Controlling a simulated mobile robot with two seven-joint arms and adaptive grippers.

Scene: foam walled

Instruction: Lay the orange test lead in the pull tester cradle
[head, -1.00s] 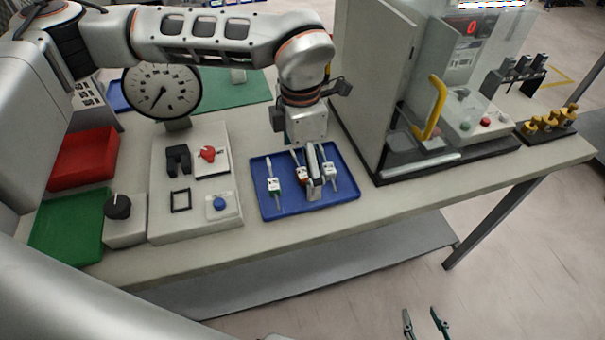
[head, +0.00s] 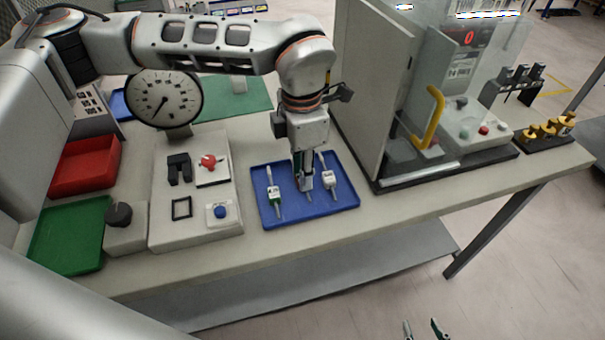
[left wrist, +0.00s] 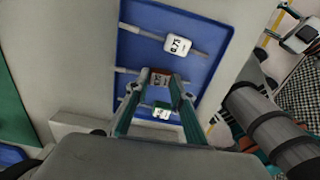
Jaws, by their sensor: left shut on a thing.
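The orange test lead (left wrist: 160,78) lies across the blue tray (head: 340,203), the middle of three leads. My left gripper (head: 305,187) is over the tray with its fingers pointing down. In the left wrist view its fingertips (left wrist: 158,84) are shut on the lead's orange body; in the head view the gripper hides most of it. The pull tester with its round dial (head: 162,97) stands left of the tray. A black notched block (head: 179,168) on its panel may be the cradle; I cannot tell for sure. My right gripper (head: 422,332) shows only two spread fingertips at the bottom edge.
A green-marked lead (head: 274,194) lies left of the gripper and a white-labelled one (head: 328,179) right. The panel also bears a red knob (head: 209,162), black square frame (head: 181,208) and blue button (head: 220,211). A glass-sided cabinet (head: 375,90) stands to the right.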

